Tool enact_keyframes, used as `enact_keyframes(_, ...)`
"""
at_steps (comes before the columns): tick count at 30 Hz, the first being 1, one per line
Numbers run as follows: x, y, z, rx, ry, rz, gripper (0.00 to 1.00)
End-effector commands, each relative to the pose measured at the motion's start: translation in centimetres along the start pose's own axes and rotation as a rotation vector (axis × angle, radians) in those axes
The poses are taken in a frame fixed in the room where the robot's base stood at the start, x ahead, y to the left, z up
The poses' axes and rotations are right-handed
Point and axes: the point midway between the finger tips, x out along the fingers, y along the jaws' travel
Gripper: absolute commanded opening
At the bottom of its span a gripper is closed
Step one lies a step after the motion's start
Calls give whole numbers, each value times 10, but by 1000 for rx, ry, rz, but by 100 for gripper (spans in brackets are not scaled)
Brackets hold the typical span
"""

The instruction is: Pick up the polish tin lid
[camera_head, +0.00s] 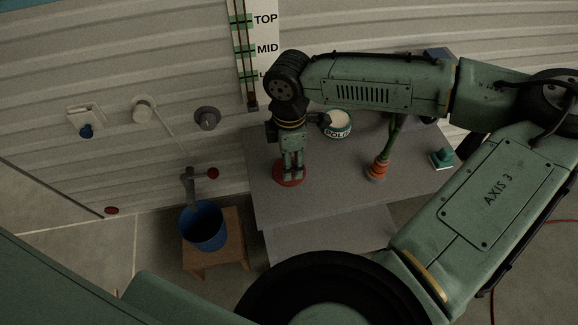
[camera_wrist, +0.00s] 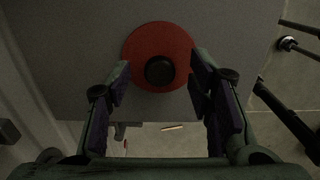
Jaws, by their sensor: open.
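The polish tin lid (camera_wrist: 158,35) is a red disc with a dark round knob (camera_wrist: 159,70) in its middle. It lies flat near the left end of the grey table, and in the head view the red lid (camera_head: 284,180) shows partly behind my gripper (camera_head: 291,172). In the wrist view my gripper (camera_wrist: 160,88) is open, its two fingers on either side of the knob. The fingers point down over the lid; I cannot tell whether they touch it. The open polish tin (camera_head: 337,132), labelled POLIS with the rest hidden, stands behind on the table with pale contents.
The grey table (camera_head: 320,205) has bare room in front of the tin. A green-handled tool with an orange base (camera_head: 377,170) and a teal block (camera_head: 441,158) stand to the right. A blue bucket (camera_head: 203,228) sits on a wooden stool (camera_head: 231,240) at left. The camper wall is behind.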

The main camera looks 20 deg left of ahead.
Motion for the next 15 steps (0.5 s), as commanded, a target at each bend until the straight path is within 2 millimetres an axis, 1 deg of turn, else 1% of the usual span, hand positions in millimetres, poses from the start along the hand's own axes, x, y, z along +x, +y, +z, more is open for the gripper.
enact_keyframes(1,7,0,-1,-1,1,-2,48)
enact_keyframes(4,15,0,0,0,0,0,48)
enact_keyframes(11,17,0,0,0,1,1,48)
enact_keyframes(15,17,0,0,0,1,1,40)
